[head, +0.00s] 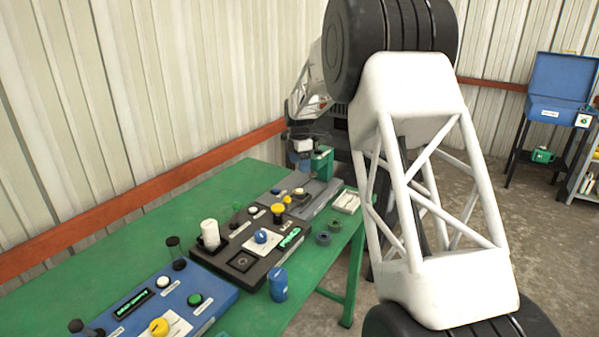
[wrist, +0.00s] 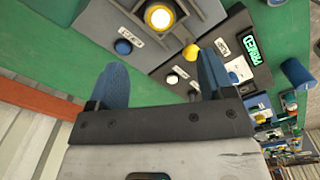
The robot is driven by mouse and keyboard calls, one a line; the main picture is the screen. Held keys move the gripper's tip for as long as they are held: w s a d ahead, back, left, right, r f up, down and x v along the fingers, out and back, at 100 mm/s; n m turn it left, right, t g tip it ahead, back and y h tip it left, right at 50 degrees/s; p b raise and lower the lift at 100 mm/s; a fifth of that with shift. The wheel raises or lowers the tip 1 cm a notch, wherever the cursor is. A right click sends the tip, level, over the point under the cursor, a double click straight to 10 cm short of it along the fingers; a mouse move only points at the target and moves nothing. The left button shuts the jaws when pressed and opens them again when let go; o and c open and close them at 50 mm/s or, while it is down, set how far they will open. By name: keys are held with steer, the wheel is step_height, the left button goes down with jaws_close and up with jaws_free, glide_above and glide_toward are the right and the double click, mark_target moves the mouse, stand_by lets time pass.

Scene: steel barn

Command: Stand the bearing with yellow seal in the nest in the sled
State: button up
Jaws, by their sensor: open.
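My gripper (head: 299,166) is above the far end of the green table. In the wrist view its two blue fingers (wrist: 163,62) are apart with nothing between them. Below it is a grey unit (head: 321,196), seemingly the sled. On it, a yellow disc with a pale rim (wrist: 158,17) sits in a dark square frame. I cannot tell whether this is the bearing with the yellow seal in the nest or a button. Two dark green rings (head: 323,238) (head: 335,225) lie on the table near its right edge, clear of my gripper. No yellow seal shows on them.
A black panel with a lit green "PRIMED" display (head: 289,238) stands beside the grey unit. A blue cylinder (head: 278,285), a blue panel (head: 205,292), a white tray (head: 346,201) and a green block (head: 322,161) also stand here. The table's back left is bare.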

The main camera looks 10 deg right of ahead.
steer(key=shift+r, duration=0.5)
stand_by(0.4)
steer(key=s+a+r+m, duration=0.1)
steer(key=s+r+m, duration=0.25)
steer(key=s, duration=0.55)
steer(key=s+a+r+m+t, duration=0.1)
steer(key=s+r+m, duration=0.3)
steer(key=s, duration=0.6)
steer(key=s+a+r+m, duration=0.1)
steer(key=s+r+m, duration=0.1)
steer(key=s+r, duration=0.5)
steer(key=s+f+m, duration=0.2)
steer(key=s+m, duration=0.1)
steer(key=s, duration=0.9)
steer(key=s+a+f+m+t, duration=0.1)
steer(key=s+f+m, duration=0.2)
steer(key=s, duration=0.9)
steer(key=s+a+f+m, duration=0.1)
steer(key=s+m, duration=0.4)
steer(key=s, duration=0.7)
steer(key=shift+f+t, duration=0.3)
steer(key=shift+f, duration=0.45)
steer(key=shift+s, duration=0.1)
